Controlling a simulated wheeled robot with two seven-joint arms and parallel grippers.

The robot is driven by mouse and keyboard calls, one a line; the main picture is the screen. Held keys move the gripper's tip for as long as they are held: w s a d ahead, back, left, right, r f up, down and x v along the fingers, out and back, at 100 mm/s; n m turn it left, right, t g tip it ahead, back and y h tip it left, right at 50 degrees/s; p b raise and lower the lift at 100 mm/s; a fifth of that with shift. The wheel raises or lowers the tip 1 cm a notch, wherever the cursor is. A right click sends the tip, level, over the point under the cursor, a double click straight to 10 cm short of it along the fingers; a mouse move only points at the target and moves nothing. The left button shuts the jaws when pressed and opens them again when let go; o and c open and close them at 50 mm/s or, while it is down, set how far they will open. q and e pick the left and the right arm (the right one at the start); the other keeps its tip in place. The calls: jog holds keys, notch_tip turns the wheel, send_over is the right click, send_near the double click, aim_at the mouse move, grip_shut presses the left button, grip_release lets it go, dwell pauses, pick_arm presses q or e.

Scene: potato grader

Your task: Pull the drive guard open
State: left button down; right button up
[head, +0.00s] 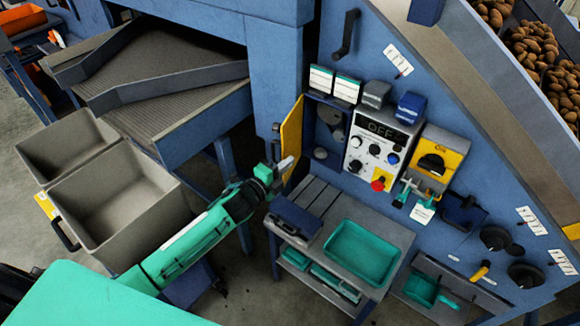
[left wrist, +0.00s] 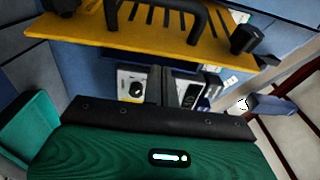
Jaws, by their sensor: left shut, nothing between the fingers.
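The drive guard (head: 292,138) is a yellow panel standing edge-on and swung out from the blue machine face. The recess (head: 328,130) beside it shows dark round parts. In the left wrist view the guard (left wrist: 222,45) is a slotted yellow plate across the top, with a black bar handle (left wrist: 155,38). My left gripper (head: 284,166) is at the guard's lower end in the head view. Its fingers (left wrist: 168,80) are shut and empty, just below the handle in the wrist picture. Whether they touch the guard I cannot tell. My right gripper is not in view.
A control panel (head: 376,140) with knobs and a red button is right of the recess. A grey bench (head: 385,233) with a green tray (head: 361,254) stands below. Grey bins (head: 115,225) and a conveyor (head: 165,75) are on the left.

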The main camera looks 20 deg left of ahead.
pick_arm(q)
jog(key=shift+a, duration=0.55)
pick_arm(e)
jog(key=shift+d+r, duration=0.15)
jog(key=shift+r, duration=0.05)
pick_arm(q)
jog(key=shift+a, duration=0.15)
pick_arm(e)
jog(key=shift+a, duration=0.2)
